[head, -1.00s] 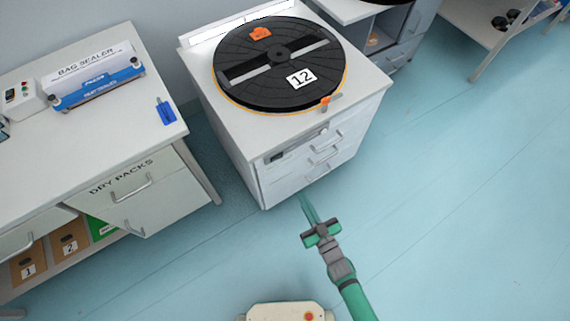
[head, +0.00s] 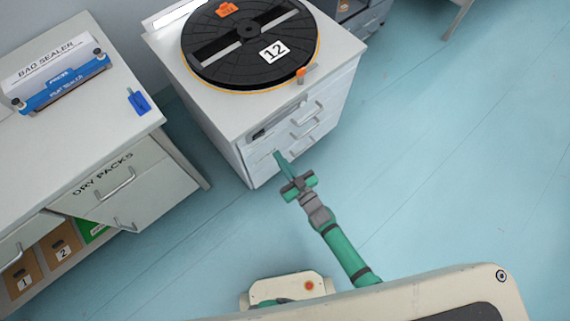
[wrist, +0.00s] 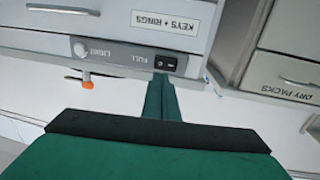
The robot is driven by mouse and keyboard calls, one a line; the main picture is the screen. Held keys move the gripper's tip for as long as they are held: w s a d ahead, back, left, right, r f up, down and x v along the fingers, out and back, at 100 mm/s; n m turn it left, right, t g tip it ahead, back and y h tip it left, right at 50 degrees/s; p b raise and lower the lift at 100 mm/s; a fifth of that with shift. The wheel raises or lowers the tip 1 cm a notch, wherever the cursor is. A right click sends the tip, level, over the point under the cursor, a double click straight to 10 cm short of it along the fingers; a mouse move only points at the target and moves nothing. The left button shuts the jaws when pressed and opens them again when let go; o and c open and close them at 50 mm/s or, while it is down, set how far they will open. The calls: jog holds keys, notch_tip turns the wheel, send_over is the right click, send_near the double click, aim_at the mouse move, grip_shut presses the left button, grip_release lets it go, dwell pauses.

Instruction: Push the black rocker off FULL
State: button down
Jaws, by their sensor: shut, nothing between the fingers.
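The black rocker (wrist: 166,63) sits at one end of a grey panel (wrist: 125,56) in the wrist view, beside the words FULL and LIGHT, which appear upside down. In the head view the rocker is a small dark patch (head: 259,134) on the front of the white cabinet (head: 243,158). My gripper (head: 277,153) is shut and empty, its fingers pointing at the cabinet front. In the wrist view the fingertips (wrist: 161,77) appear right by the rocker's edge. I cannot tell whether they touch it, or which side of it is pressed.
A pale knob (wrist: 79,50) is on the same panel. A black reel marked 12 (head: 225,62) lies on the cabinet top, with an orange clip (head: 301,73) at its edge. A bench with DRY PACKS drawers (head: 120,200) stands left. The floor to the right is clear.

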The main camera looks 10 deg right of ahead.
aim_at(263, 134)
jog(key=x, duration=0.8)
jog(key=shift+w, duration=0.2)
